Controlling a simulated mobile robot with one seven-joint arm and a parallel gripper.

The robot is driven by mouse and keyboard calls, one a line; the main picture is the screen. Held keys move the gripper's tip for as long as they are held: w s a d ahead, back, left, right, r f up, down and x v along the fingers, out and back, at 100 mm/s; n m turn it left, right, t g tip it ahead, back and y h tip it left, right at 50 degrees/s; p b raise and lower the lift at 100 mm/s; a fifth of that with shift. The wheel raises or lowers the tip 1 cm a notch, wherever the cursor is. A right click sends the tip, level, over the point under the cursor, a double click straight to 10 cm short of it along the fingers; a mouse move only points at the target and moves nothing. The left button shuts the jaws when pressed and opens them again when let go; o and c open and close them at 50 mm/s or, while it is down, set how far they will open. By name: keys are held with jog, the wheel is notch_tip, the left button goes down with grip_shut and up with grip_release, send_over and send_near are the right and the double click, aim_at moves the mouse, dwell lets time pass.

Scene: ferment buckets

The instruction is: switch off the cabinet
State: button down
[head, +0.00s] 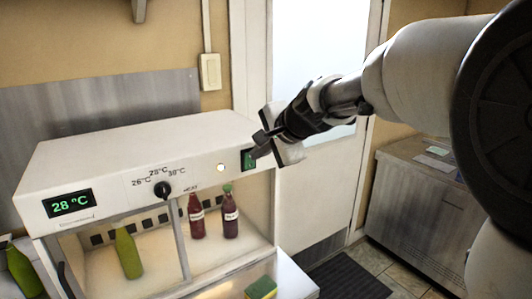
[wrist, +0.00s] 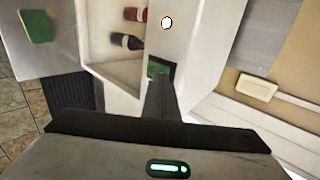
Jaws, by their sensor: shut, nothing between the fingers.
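The white cabinet (head: 120,165) stands at the left in the head view, with a lit green display (head: 68,203) reading 28 °C. A black dial (head: 162,189) sits mid-panel, and a small lamp (head: 221,168) glows near the right end. A green rocker switch (head: 249,158) is at the panel's right end. My gripper (head: 258,150) is shut and empty, its tips at or very near the switch. In the wrist view the fingers (wrist: 160,85) overlap the green switch (wrist: 158,66) and partly hide it. I cannot tell whether they touch it.
Bottles (head: 230,213) stand inside the cabinet behind its glass front. A green and yellow sponge (head: 261,288) lies at the front right. A door (head: 310,190) is behind my gripper, and a steel counter (head: 415,205) stands at the right.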

jog(key=shift+w+a+r+p, duration=0.15)
jog(key=shift+w+r+p, duration=0.05)
jog(key=shift+r+p, duration=0.3)
jog(key=shift+w+a+r+p, duration=0.1)
jog(key=shift+w+r+p, duration=0.05)
jog(key=shift+r+p, duration=0.35)
dwell(0.5)
